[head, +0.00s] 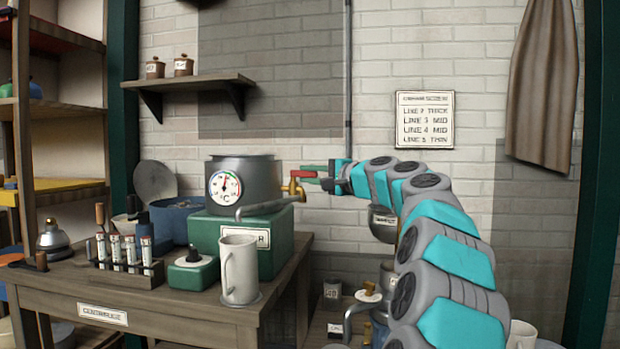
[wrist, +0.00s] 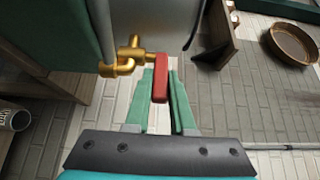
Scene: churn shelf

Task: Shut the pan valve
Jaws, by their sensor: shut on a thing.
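The pan (head: 246,181) is a grey metal pot with a round dial on its front, standing on a green box heater (head: 285,240). A brass valve (head: 297,188) with a red handle sticks out of its right side, with a grey spout (head: 270,207) below. In the wrist view the brass valve (wrist: 125,62) joins the pan wall, and the red handle (wrist: 160,80) lies between my green fingers. My gripper (wrist: 162,90) is shut on the red handle. In the head view my gripper (head: 318,175) reaches the valve from the right.
A white mug (head: 239,270) stands on the bench in front of the heater. A wall shelf (head: 190,84) holds two jars. A lower surface with several items lies below my arm.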

